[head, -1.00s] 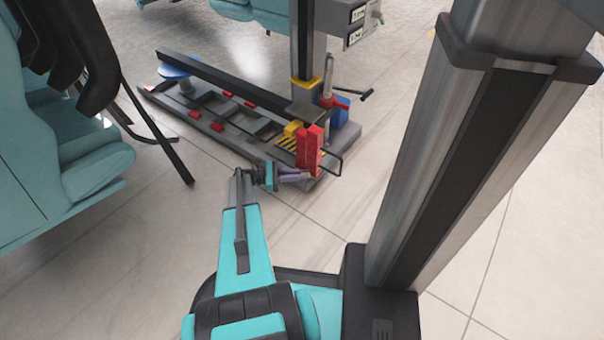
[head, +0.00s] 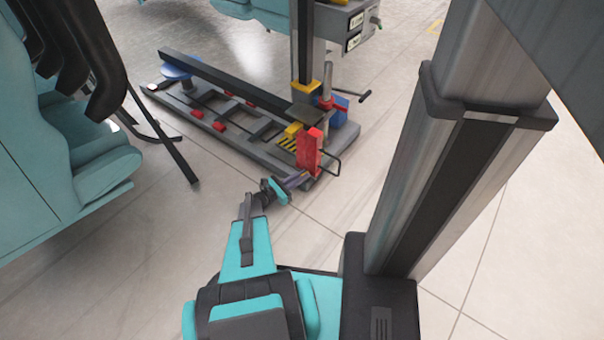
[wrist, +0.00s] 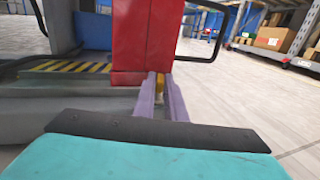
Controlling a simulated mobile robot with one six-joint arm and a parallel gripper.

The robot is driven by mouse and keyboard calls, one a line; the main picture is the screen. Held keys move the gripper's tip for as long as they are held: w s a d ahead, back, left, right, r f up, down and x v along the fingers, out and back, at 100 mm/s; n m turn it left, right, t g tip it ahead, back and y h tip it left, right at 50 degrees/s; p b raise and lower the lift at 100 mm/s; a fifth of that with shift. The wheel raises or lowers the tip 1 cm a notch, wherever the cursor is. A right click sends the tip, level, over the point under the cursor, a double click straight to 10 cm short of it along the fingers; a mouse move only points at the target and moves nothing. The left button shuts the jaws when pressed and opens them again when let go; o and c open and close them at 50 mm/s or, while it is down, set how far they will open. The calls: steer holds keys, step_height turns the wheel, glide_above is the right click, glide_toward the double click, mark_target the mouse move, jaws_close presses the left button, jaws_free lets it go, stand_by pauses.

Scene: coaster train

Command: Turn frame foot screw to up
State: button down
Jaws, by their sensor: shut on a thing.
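My gripper (head: 301,179) reaches low to the near right corner of the frame (head: 205,130), a long grey base with a dark beam above it. In the wrist view its two purple fingers (wrist: 161,98) are closed around a small yellow, brass-like piece (wrist: 160,84) just under a red block (wrist: 145,35). That piece may be the foot screw; most of it is hidden by the fingers and block. The red block also shows upright at the frame's corner in the head view (head: 309,150). I cannot read the screw's setting.
A black wire handle (head: 331,164) sticks out right of the red block. Yellow-black stripes (wrist: 70,66) mark the frame's end. Teal seats (head: 75,150) stand at the left. Shelves with cardboard boxes (wrist: 272,37) are far right. The floor right of the frame is clear.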

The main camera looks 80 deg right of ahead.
steer(key=shift+s+a+n+t+h+b, duration=0.2)
steer(key=shift+n+t+h, duration=0.5)
steer(key=shift+t, duration=0.2)
steer(key=shift+s+a+n+t+h+b, duration=0.2)
steer(key=shift+n+t+h, duration=0.45)
steer(key=shift+t, duration=0.25)
steer(key=shift+s+n, duration=0.1)
steer(key=shift+n, duration=0.15)
steer(key=c, duration=2.1)
jaws_free()
steer(key=shift+d+t, duration=0.15)
steer(key=shift+t, duration=0.25)
steer(key=shift+w, duration=0.25)
